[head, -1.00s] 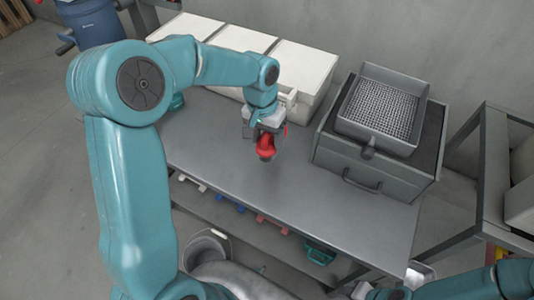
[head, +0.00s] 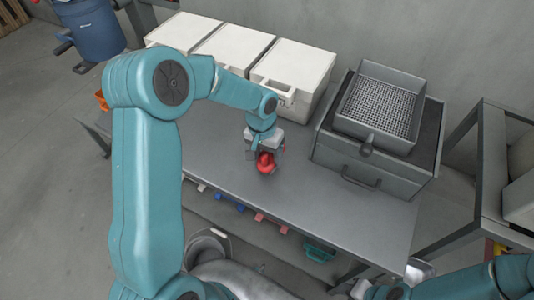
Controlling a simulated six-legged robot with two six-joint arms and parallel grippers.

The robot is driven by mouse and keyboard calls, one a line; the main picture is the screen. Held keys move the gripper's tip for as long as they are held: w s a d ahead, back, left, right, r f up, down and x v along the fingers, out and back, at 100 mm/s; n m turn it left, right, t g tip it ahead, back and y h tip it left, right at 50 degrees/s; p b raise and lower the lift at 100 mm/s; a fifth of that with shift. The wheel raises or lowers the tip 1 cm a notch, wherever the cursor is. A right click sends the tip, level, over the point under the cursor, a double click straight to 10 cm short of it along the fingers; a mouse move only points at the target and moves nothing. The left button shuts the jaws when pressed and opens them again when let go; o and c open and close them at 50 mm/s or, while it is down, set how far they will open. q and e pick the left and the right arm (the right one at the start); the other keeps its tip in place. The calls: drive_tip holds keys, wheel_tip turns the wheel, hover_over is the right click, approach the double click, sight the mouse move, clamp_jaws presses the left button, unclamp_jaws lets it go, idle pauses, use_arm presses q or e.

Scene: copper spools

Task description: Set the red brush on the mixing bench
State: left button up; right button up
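The red brush (head: 266,164) is at the end of my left arm, over the middle of the grey mixing bench (head: 330,215). My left gripper (head: 264,153) is shut on it from above, and its fingers partly hide it. The brush is very low over the bench top; I cannot tell whether it touches. My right arm comes in at the lower right, with its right gripper (head: 372,291) at the bottom edge, partly cut off, so its fingers cannot be made out.
White lidded boxes (head: 290,67) line the back of the bench. A grey case (head: 367,178) with a sieve tray (head: 378,108) on it stands at the bench's right end. Coloured handled items, including a green one (head: 319,251), are below the front edge. The front middle of the bench is clear.

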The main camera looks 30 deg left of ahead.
use_arm(q)
drive_tip(key=shift+o, duration=1.1)
drive_tip(key=shift+r, duration=0.1)
drive_tip(key=shift+r+p, duration=0.25)
drive_tip(key=shift+p, duration=0.1)
wheel_tip(320, 180, up, 12)
drive_tip(key=a, duration=0.1)
drive_tip(key=shift+f+b, duration=0.2)
drive_tip(key=shift+b, duration=0.1)
drive_tip(key=shift+a, duration=0.15)
